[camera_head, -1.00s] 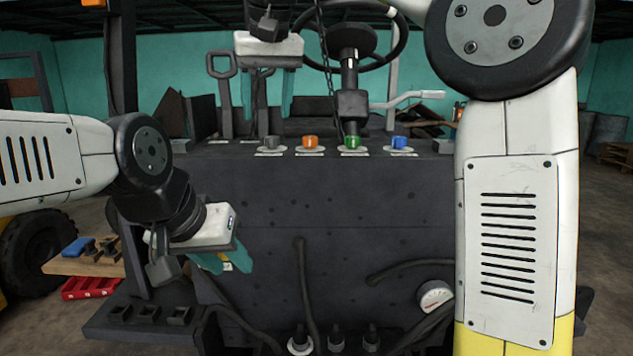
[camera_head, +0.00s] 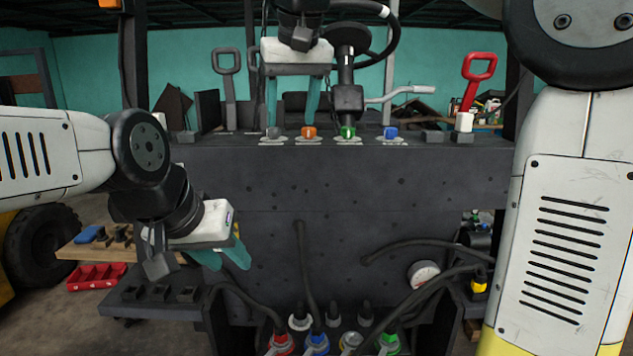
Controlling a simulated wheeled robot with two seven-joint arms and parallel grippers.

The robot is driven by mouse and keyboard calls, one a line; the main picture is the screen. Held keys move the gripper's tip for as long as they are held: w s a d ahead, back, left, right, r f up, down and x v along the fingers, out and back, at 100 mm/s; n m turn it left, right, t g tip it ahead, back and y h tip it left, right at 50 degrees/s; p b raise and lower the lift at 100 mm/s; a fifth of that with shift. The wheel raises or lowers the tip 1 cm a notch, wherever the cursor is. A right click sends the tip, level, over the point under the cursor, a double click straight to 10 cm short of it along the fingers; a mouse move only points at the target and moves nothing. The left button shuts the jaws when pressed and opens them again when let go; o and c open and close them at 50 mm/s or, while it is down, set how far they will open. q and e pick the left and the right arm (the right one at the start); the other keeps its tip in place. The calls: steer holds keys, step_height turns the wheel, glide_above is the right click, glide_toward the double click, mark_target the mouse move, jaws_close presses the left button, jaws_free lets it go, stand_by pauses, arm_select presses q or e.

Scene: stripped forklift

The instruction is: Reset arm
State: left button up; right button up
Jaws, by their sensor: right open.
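My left gripper (camera_head: 230,266) hangs in front of the dark panel (camera_head: 330,185) of the forklift, at its left side. Its two teal fingers are apart, with nothing seen between them. My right gripper (camera_head: 292,118) points down above the row of knobs. Its teal fingers are wide apart and empty, the left one near the grey knob (camera_head: 273,132) and the right one near the orange knob (camera_head: 309,132). The green knob (camera_head: 348,132) and blue knob (camera_head: 391,133) stand to the right. I cannot tell whether the fingers touch any knob.
A steering wheel (camera_head: 391,42) and a pale lever (camera_head: 402,93) stand behind the knobs. A red handle (camera_head: 480,66) stands at right, a grey handle (camera_head: 227,62) at left. Cables run to colored connectors (camera_head: 317,343) below, near a gauge (camera_head: 424,274). A red tray (camera_head: 97,277) lies at lower left.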

steer(key=s+d+f+m+t, duration=0.1)
steer(key=s+d+f+m, duration=0.2)
steer(key=s+d+f, duration=1.3)
step_height(320, 180, down, 4)
steer(key=d, duration=0.2)
steer(key=shift+s+d+f+t+y, duration=0.2)
steer(key=shift+s+d+t+y, duration=0.1)
steer(key=shift+d, duration=0.1)
steer(key=shift+r, duration=0.1)
